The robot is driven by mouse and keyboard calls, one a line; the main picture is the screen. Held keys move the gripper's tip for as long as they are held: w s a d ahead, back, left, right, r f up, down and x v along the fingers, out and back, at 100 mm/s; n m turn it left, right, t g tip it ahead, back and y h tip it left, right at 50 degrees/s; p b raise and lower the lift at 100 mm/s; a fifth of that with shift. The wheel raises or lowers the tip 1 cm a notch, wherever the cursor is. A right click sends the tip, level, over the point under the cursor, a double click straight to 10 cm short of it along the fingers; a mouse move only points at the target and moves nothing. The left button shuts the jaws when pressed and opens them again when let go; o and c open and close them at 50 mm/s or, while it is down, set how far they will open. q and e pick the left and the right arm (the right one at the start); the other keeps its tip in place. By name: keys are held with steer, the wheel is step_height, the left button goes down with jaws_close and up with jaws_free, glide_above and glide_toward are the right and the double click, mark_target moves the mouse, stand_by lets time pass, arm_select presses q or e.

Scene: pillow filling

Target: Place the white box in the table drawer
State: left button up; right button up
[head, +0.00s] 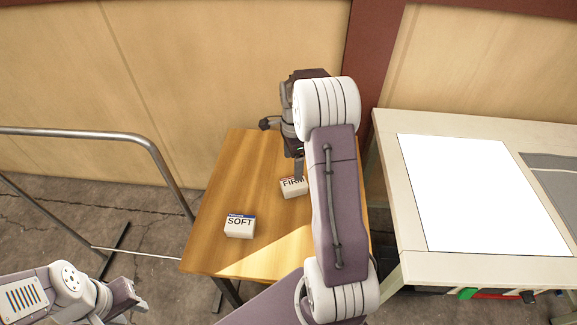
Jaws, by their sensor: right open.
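Two small white boxes stand on the wooden table. The one marked SOFT (240,227) has a blue top edge and sits left of centre. The one marked FIRM (293,188) has a red top edge and is partly hidden by my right arm. My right gripper (299,170) points down at the FIRM box, its jaws open; I cannot tell if they touch the box. My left gripper (130,302) is low at the left, away from both boxes; its jaws are unclear. No drawer shows clearly.
The wooden table (215,245) has free room around the SOFT box. A pale workbench (440,268) with a white sheet (480,190) stands at the right, with green, red and black items under its front edge. A metal rail (80,132) stands at the left.

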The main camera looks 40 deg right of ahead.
steer(key=shift+a+f, duration=0.1)
glide_above(294, 182)
steer(key=f, duration=0.4)
steer(key=shift+w+f+b, duration=0.1)
steer(key=shift+w+b, duration=0.15)
steer(key=shift+b, duration=0.15)
steer(key=f, duration=0.4)
steer(key=shift+s, duration=0.35)
steer(key=shift+w+f, duration=0.1)
steer(key=shift+f, duration=0.35)
steer(key=shift+r, duration=0.1)
steer(key=c, duration=1.6)
steer(key=shift+r, duration=0.5)
steer(key=shift+c, duration=0.2)
step_height(294, 182, up, 3)
steer(key=shift+w, duration=0.1)
steer(key=s+d+r, duration=0.3)
steer(key=s+r, duration=0.4)
steer(key=s, duration=0.4)
steer(key=shift+s+d, duration=0.2)
